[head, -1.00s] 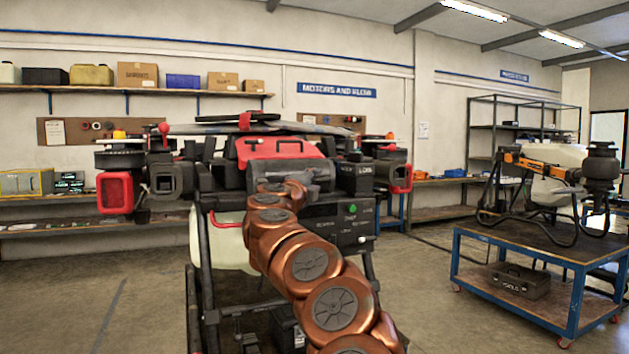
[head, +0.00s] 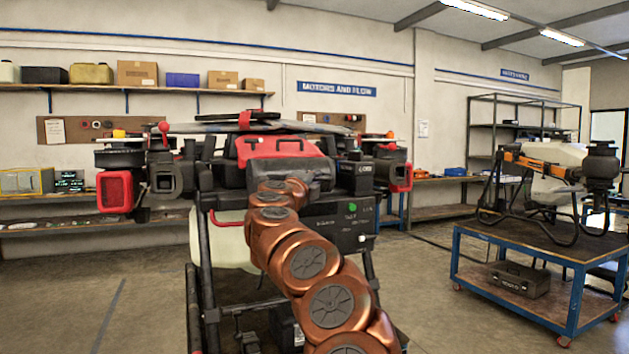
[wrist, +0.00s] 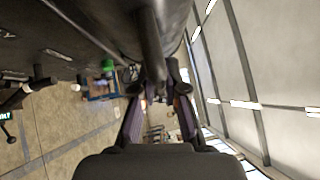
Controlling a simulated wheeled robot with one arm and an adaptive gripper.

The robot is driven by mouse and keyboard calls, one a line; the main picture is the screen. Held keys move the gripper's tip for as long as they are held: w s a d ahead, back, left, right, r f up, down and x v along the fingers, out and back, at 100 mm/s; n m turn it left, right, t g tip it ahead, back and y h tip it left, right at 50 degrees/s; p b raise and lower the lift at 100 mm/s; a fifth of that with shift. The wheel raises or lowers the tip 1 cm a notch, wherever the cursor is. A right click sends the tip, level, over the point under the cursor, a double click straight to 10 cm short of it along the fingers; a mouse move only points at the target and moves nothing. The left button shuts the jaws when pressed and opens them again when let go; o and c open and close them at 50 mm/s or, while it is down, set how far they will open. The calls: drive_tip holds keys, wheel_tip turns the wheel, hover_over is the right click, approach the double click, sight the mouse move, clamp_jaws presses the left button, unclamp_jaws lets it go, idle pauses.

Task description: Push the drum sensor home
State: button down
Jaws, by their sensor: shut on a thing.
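The spray drone (head: 335,232) stands in front of me in the head view, with a dark front panel, a green button and a red-topped part (head: 278,147) above. My copper arm reaches up to it, and its end is at the dark parts below the red top. In the wrist view my gripper (wrist: 158,98) has its two fingers on either side of a dark rod-like part (wrist: 155,45) and is shut on it. I cannot tell for certain whether this part is the drum sensor. The contact and the seat are hidden in the head view by my arm and the dark housing.
Red-framed parts (head: 114,191) stick out at the drone's left, and more red parts (head: 401,177) at its right. A blue cart (head: 560,262) with another drone (head: 555,165) stands at the right. Shelves and a bench line the back wall. The floor at the left is clear.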

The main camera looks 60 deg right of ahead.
drive_tip(key=shift+w, duration=0.1)
idle(0.4)
drive_tip(key=shift+w+d+p, duration=0.6)
drive_tip(key=shift+w+p, duration=0.25)
drive_tip(key=shift+w, duration=0.1)
drive_tip(key=shift+w+d+p, duration=0.6)
drive_tip(key=shift+w+p, duration=0.2)
drive_tip(key=shift+w, duration=0.1)
drive_tip(key=c, duration=1.2)
unclamp_jaws()
drive_tip(key=shift+w+d, duration=0.1)
drive_tip(key=shift+s+a+f, duration=0.15)
drive_tip(key=shift+s+a, duration=0.1)
drive_tip(key=shift+a, duration=0.4)
drive_tip(key=v, duration=1)
drive_tip(key=shift+a, duration=0.35)
